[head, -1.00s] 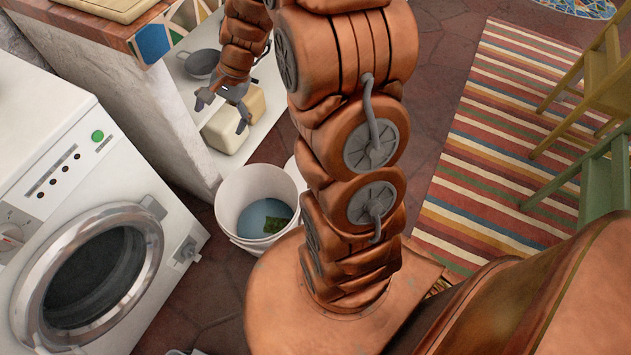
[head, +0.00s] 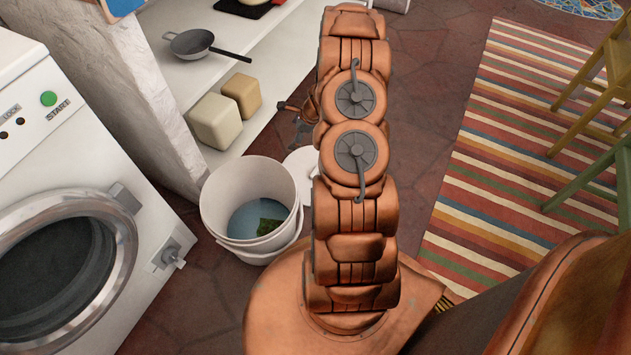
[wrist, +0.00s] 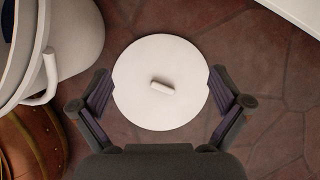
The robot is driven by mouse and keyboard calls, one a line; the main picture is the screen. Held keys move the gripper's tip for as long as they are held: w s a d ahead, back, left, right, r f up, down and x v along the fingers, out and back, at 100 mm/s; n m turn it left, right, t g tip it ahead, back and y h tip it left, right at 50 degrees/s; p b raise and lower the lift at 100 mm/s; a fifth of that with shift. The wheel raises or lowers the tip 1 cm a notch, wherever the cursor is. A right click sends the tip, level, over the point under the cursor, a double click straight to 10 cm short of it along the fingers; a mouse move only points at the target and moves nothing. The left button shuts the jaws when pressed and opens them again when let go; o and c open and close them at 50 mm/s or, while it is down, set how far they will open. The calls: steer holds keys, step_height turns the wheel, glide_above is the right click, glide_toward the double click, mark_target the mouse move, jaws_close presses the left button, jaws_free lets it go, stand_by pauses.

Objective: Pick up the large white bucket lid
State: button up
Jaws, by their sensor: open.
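The large white bucket lid (wrist: 150,108) is a round white disc with a small raised handle (wrist: 162,86) in its middle. In the wrist view it lies on the floor between the two fingers of my gripper (wrist: 163,100). The gripper is open above the lid, with a finger by each side of it. In the head view only part of the lid (head: 300,166) shows; my arm hides the rest. Part of my gripper (head: 298,122) shows there beside the arm, mostly hidden.
A washing machine (head: 125,285) stands at the left. Shelves (head: 170,85) hold a pan (head: 190,43) and blocks. A striped rug (head: 490,140) lies right.

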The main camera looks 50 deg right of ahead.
steer(key=s+d+f+m+b, duration=0.1)
steer(key=s+d+f, duration=0.1)
steer(key=f, duration=0.4)
steer(key=s+d+f+m+h+b, duration=0.1)
steer(key=s+d+f+m+b, duration=0.1)
steer(key=f, duration=0.3)
steer(key=s+d+f+m+b, duration=0.1)
steer(key=s+d+f+m, duration=0.1)
steer(key=f, duration=0.4)
steer(key=shift+s+d+f+g+h+b, duration=0.2)
steer(key=shift+s+d, duration=0.1)
steer(key=shift+d, duration=0.1)
steer(key=shift+s+d+f+g+h+b, duration=0.1)
steer(key=shift+s+d+g, duration=0.1)
steer(key=shift+s+d, duration=0.15)
steer(key=shift+b+x, duration=0.3)
steer(key=shift+x, duration=0.55)
steer(key=shift+b+x, duration=1.45)
steer(key=shift+x, duration=1.35)
steer(key=shift+w+a+r, duration=0.15)
steer(key=shift+w, duration=0.05)
steer(key=c, duration=1.2)
